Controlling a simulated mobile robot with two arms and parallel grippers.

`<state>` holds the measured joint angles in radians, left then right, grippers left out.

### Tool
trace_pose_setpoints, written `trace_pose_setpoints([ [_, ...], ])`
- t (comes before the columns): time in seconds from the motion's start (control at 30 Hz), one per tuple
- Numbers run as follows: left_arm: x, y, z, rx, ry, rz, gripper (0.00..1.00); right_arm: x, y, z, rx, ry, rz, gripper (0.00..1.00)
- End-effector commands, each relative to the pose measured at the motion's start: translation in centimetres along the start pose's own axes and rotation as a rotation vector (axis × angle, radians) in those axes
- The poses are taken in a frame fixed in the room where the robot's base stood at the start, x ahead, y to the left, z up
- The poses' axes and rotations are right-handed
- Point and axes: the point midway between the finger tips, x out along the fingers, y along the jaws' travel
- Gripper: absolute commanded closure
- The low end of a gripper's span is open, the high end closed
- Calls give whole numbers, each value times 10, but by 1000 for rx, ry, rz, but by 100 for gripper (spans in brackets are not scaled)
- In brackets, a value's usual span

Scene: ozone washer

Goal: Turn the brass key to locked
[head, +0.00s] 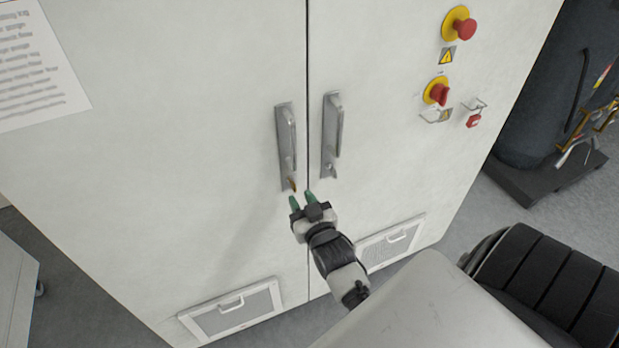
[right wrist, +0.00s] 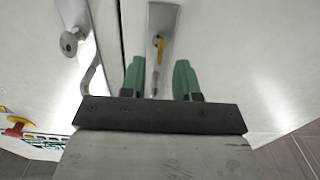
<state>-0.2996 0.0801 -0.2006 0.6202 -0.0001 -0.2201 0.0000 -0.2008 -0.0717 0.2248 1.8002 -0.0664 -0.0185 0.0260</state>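The brass key (head: 292,184) sits in the lower end of the left door handle (head: 287,140) on the white cabinet. In the right wrist view the key (right wrist: 160,46) shows as a small yellow piece on the metal handle plate (right wrist: 164,18). My right gripper (head: 301,201) is just below the key in the head view, its green fingers open. In the right wrist view the key lies between and beyond the two fingers (right wrist: 159,78), with clear gaps on both sides, so nothing is held. My left gripper is not in view.
The right door handle (head: 332,135) is close beside the left one; a round keyhole (right wrist: 69,43) shows on it in the wrist view. Red and yellow switches (head: 464,28) and a red padlock (head: 473,121) are at the upper right. Vent panels (head: 232,311) lie low on the doors.

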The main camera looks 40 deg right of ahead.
Motion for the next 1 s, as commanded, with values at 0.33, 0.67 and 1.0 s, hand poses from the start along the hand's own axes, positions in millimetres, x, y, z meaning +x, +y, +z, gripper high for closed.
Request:
trace_pose_setpoints([
  [0.33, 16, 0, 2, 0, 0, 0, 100, -53, 0, 2, 0, -1, 0, 69],
  [0.67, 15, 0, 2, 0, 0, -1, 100, -57, 0, 0, 0, 0, 0, 69],
  [1.0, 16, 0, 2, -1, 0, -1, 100, -56, -1, 4, 0, -8, -3, 69],
])
